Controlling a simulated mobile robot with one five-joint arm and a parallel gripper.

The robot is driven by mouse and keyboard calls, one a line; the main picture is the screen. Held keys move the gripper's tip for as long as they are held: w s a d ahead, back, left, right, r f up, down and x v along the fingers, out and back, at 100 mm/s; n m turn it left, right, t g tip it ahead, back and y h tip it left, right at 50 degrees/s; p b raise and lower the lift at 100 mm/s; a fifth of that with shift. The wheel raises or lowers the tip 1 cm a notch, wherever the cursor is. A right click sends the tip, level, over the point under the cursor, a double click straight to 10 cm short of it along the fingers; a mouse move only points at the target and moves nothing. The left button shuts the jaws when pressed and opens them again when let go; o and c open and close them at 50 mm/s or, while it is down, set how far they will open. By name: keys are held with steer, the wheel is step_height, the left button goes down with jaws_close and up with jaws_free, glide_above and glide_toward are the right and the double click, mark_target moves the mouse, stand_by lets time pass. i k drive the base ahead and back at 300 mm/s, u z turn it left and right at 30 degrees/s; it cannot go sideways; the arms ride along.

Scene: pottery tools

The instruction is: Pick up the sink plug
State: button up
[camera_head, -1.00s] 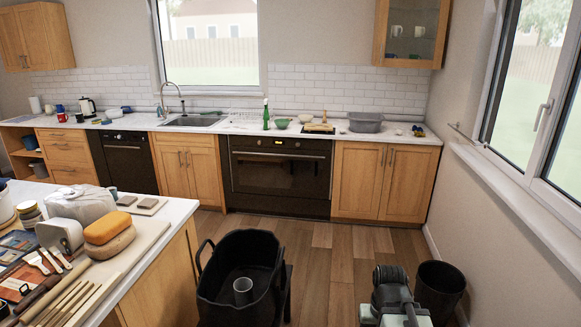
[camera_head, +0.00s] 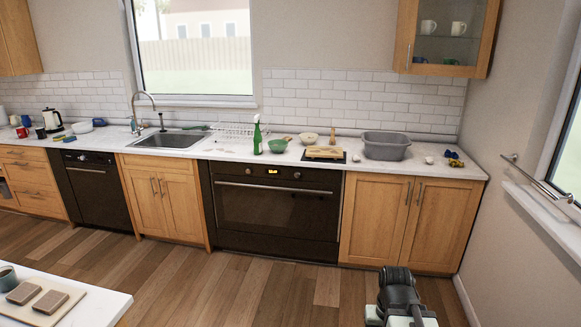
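I cannot make out a sink plug for certain. The sink (camera_head: 168,140) is set in the back counter, left of the oven, with a curved tap behind it. A small dark upright thing (camera_head: 162,124) stands at the sink's back edge; it is too small to name. Small items (camera_head: 454,158), blue and yellow, lie at the counter's right end, beside small white pieces (camera_head: 428,160). Part of my arm (camera_head: 398,296) shows at the bottom right, well short of the counter. My gripper's fingers do not show.
The back counter (camera_head: 232,147) holds a dish rack, a green spray bottle (camera_head: 257,136), bowls (camera_head: 279,145), a board (camera_head: 325,153) and a grey basin (camera_head: 385,146). A worktop corner (camera_head: 95,300) juts in at lower left. The wooden floor (camera_head: 240,290) between is clear.

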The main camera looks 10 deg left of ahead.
mark_target(161, 114)
steer(key=i, duration=3.5)
steer(key=u, duration=2.8)
steer(key=i, duration=3.6)
steer(key=z, duration=1.4)
